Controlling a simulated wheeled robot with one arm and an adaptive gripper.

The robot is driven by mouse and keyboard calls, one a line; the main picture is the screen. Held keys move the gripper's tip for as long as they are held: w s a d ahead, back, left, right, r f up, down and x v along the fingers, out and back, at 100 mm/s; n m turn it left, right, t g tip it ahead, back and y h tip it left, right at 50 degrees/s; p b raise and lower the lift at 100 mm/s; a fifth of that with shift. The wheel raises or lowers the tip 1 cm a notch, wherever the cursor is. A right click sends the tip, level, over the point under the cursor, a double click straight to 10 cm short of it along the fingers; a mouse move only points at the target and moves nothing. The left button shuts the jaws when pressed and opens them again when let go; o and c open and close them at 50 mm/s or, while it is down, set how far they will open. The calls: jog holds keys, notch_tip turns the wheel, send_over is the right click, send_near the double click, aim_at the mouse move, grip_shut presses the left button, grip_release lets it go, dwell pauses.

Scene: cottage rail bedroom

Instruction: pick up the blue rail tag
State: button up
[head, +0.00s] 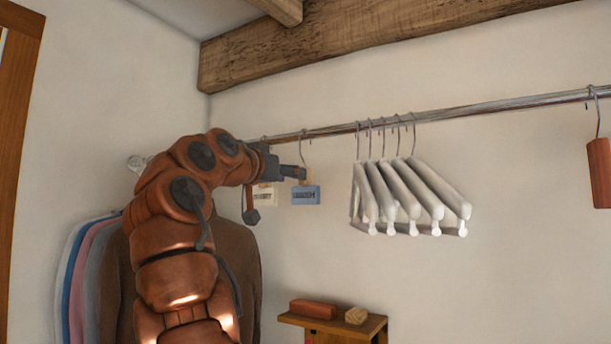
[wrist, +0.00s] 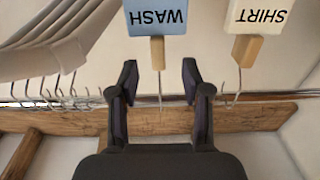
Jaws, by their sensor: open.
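The blue rail tag (head: 306,196) hangs by a wire hook from the metal rail, with a small wooden block above its blue plate. In the wrist view the blue tag (wrist: 157,17) appears upside down and reads WASH. My gripper (wrist: 158,72) is open and empty. The tag's wooden block lines up between the fingertips, just beyond them, and its hook wire shows in the gap. In the head view my gripper (head: 292,172) is at the tag's upper part and partly covers the block. I cannot tell whether it touches.
Several white hangers (head: 410,195) hang to the right. The rail (head: 480,106) runs above. Clothes (head: 75,280) hang at lower left.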

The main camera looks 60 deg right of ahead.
aim_at(306, 186)
jog(key=d+p, duration=0.2)
jog(key=d, duration=0.5)
jog(key=shift+w+d+r, duration=0.1)
jog(key=shift+d, duration=0.1)
grip_shut()
